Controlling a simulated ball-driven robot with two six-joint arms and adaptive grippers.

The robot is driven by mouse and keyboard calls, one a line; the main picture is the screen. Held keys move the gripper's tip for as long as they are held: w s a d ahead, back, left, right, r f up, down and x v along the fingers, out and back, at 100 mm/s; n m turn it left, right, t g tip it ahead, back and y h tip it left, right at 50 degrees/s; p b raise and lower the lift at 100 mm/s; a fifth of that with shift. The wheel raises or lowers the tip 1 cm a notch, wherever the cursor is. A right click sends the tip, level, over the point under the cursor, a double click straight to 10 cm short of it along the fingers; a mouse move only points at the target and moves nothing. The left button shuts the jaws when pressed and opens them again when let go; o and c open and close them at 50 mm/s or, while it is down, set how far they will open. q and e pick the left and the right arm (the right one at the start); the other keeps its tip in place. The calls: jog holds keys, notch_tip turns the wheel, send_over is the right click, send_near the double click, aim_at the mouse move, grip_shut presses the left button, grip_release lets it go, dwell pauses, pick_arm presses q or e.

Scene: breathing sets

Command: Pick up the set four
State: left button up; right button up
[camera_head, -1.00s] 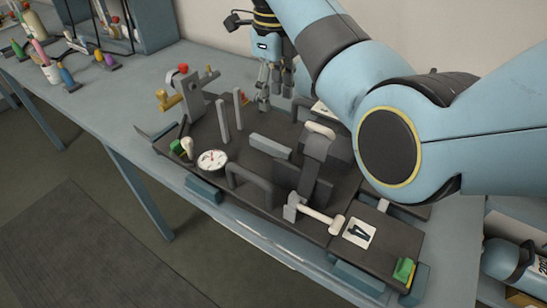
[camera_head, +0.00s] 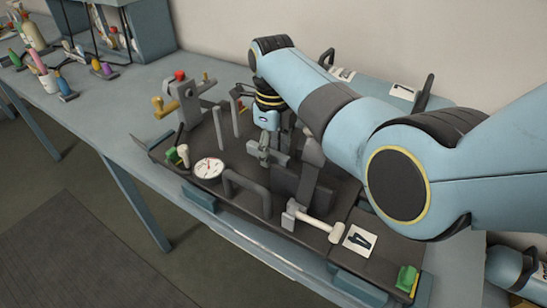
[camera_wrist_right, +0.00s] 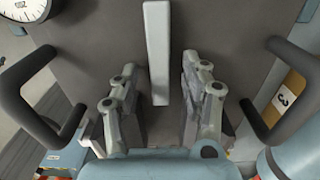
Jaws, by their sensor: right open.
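The set four is a dark grey board (camera_head: 225,185) on the blue bench, marked by a white card with a 4 (camera_head: 359,240) at its front right. It carries a round white gauge (camera_head: 208,168), two dark loop handles and a pale grey bar in its middle. My right gripper (camera_head: 267,154) is over the middle of the board. In the right wrist view the fingers are open, one on each side of the grey bar (camera_wrist_right: 157,50), with gaps on both sides. Its fingers hide most of the bar in the head view. My left gripper is not in view.
Behind my right arm are other sets with white cards (camera_head: 403,91). A card with a 3 (camera_wrist_right: 284,100) shows in the wrist view. Bottles and tools crowd the bench's far left.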

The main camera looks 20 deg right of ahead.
jog(key=shift+f, duration=0.3)
grip_shut()
jog(key=shift+w+r, duration=0.15)
dwell(0.3)
